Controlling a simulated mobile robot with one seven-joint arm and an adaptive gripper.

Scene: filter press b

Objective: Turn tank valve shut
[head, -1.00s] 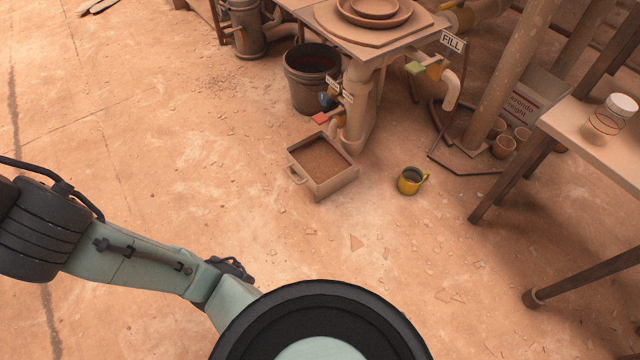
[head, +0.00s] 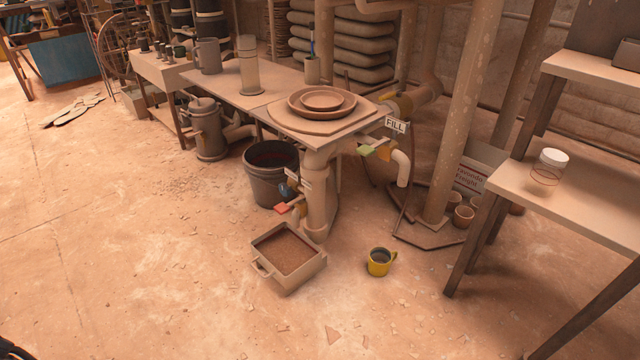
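Several valve handles show on pipes around the bench end. A red handle (head: 282,209) sits low on the pipe above the tray. A dark blue handle (head: 287,190) is just above it, beside small tags (head: 299,177) too small to read. A green handle (head: 366,150) is on the upper pipe, near a sign reading "FILL" (head: 396,124). I cannot tell which of these is the tank valve, or how far any is turned. My gripper is not in view; only a dark piece of my own body shows at the bottom left corner.
A tray of brown material (head: 263,276) and a yellow mug (head: 381,262) stand on the floor before the pipes. A dark bucket (head: 270,188) is left of them. A table with a jar (head: 549,166) stands right.

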